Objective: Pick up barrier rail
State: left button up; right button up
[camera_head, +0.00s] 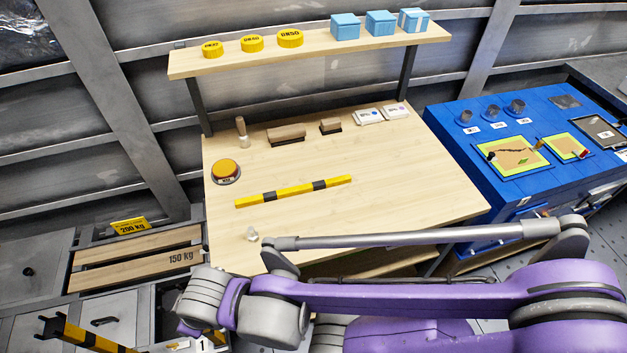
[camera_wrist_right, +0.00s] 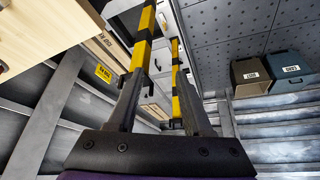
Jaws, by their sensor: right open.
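A yellow-and-black barred rail (camera_head: 88,338) shows at the lower left of the head view, with a dark bracket at its far end; the rest is cut off by the frame. In the right wrist view two yellow-and-black lengths show, a left one (camera_wrist_right: 145,35) beyond my left fingertip and a right one (camera_wrist_right: 176,70) by the right finger. My right gripper (camera_wrist_right: 157,78) is open, its fingers pointing towards these lengths. I cannot tell whether they touch. In the head view my right wrist hides its fingers. My left gripper is out of view.
A yellow-and-black strip (camera_head: 293,191) lies on the wooden table (camera_head: 400,190), beside an orange button (camera_head: 226,171) and brushes. A shelf above carries yellow discs and blue boxes. A blue bench (camera_head: 470,150) stands right. Wooden slats (camera_head: 135,262) marked 150 kg lie left of the table.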

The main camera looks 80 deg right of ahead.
aim_at(312, 186)
jog(key=k+l, duration=0.3)
jog(key=l, duration=0.2)
jog(key=k+l, duration=0.3)
jog(key=l, duration=0.15)
jog(key=k+l, duration=0.3)
jog(key=l, duration=0.2)
